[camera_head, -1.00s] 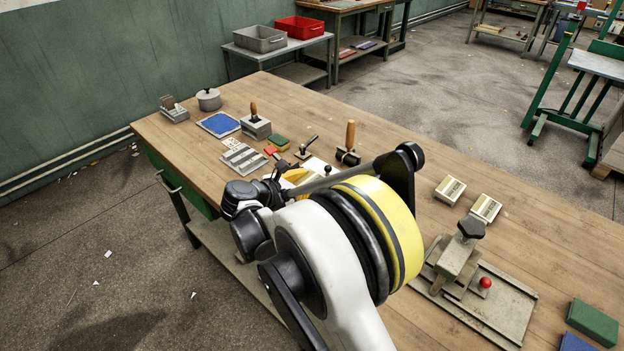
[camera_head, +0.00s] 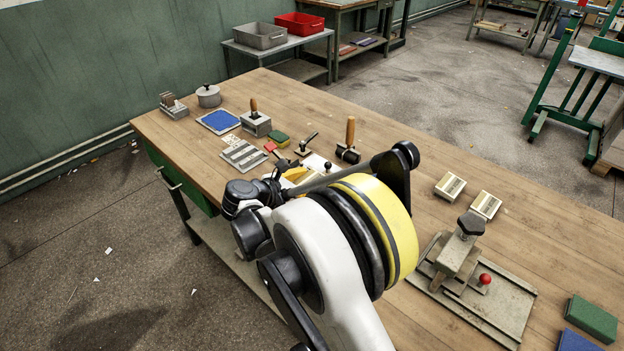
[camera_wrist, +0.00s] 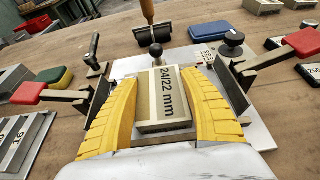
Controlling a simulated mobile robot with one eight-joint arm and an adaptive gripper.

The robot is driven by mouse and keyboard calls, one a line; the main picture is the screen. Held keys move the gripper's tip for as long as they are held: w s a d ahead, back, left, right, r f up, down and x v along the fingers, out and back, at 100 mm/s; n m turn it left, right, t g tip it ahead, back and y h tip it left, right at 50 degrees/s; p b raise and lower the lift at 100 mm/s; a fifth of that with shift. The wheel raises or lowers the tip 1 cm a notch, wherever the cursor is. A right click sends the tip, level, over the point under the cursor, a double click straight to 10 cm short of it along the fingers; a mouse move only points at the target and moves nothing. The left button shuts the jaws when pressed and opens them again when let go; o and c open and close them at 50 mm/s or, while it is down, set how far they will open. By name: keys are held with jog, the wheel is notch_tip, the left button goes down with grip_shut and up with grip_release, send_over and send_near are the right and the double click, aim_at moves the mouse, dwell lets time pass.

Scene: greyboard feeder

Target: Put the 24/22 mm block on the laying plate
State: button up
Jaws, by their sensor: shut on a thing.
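The 24/22 mm block (camera_wrist: 165,98) is a pale block with a dark printed label, facing up in the wrist view. My gripper (camera_wrist: 158,80) has its two yellow fingers on either side of it, shut on it. The white laying plate (camera_wrist: 128,68) lies beneath and around the block. I cannot tell whether the block's underside touches it. A black ball knob (camera_wrist: 156,50) stands just beyond the block. In the head view my arm hides the block and most of my gripper; a piece of the white plate (camera_head: 318,162) shows behind it.
Red-handled clamps (camera_wrist: 28,92) flank the plate on the left and right, close to my fingers. A wooden-handled roller (camera_wrist: 150,40) stands behind. A green-yellow sponge (camera_wrist: 53,77) and slotted grey tray (camera_head: 243,155) lie left. Two pale blocks (camera_head: 450,187) lie on the bench at right.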

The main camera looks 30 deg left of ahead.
dwell(0.3)
jog(key=o, duration=1.3)
jog(key=shift+c, duration=0.2)
jog(key=shift+s, duration=0.1)
jog(key=v, duration=1.2)
